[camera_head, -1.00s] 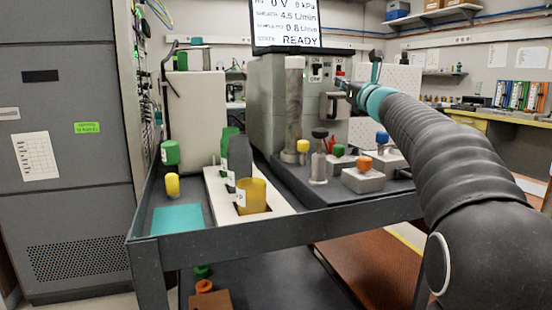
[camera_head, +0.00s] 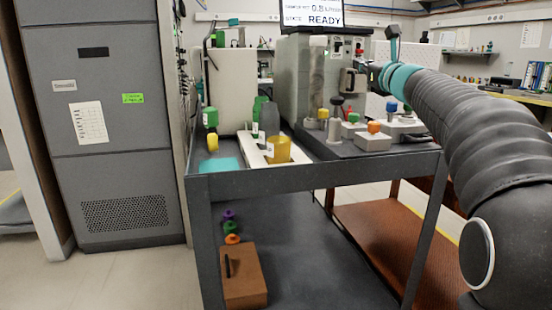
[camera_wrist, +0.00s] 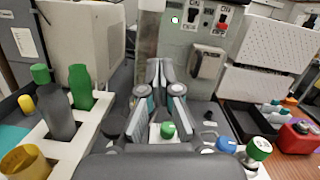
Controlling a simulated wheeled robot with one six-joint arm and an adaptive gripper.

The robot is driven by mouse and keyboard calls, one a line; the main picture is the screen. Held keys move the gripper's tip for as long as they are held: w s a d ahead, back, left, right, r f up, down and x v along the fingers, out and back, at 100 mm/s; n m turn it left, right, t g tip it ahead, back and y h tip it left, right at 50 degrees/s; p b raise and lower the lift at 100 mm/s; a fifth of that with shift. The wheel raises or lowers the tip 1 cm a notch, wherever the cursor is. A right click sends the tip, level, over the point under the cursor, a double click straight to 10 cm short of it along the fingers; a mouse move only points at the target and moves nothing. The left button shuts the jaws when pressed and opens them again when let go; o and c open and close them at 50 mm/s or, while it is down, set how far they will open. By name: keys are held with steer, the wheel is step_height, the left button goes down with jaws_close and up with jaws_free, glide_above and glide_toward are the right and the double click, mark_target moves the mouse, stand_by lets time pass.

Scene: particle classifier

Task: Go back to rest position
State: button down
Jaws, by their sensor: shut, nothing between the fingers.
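My gripper (camera_wrist: 160,76) shows in the wrist view with its fingers together and nothing between them. It points at the grey front of the classifier machine (camera_wrist: 181,50). In the head view my arm (camera_head: 450,110) reaches in from the right towards the machine (camera_head: 300,70), above the cart's right part. The gripper's fingers are hard to make out there. Below the gripper in the wrist view is a green knob (camera_wrist: 168,130) on a light block.
The cart (camera_head: 320,179) carries a white rack with bottles and an amber beaker (camera_head: 278,149), a yellow-capped vial (camera_head: 213,142), and several knobbed blocks. A brown box (camera_head: 243,275) is on the lower shelf. A grey cabinet (camera_head: 110,150) stands left. Open floor (camera_head: 140,275) lies in front of it.

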steer(key=s+a+f+n+g+p, duration=0.1)
steer(key=s+a+f+n+g, duration=0.35)
steer(key=s+f+n, duration=0.35)
steer(key=s+a+f+n+g, duration=0.3)
steer(key=s+a+f+n, duration=0.35)
steer(key=s, duration=0.35)
steer(key=s+d+f+n+g+h, duration=0.2)
steer(key=s+f+n, duration=0.6)
steer(key=s+f, duration=0.4)
steer(key=s+d+f+n+g+h+p, duration=0.1)
steer(key=s+d+f+n+g+h, duration=0.2)
steer(key=s+f+n, duration=0.5)
steer(key=s+f+g, duration=0.1)
steer(key=s+f, duration=0.2)
steer(key=s, duration=0.3)
steer(key=shift+d+f+h, duration=0.15)
steer(key=shift+f+h, duration=0.2)
steer(key=shift+h, duration=0.05)
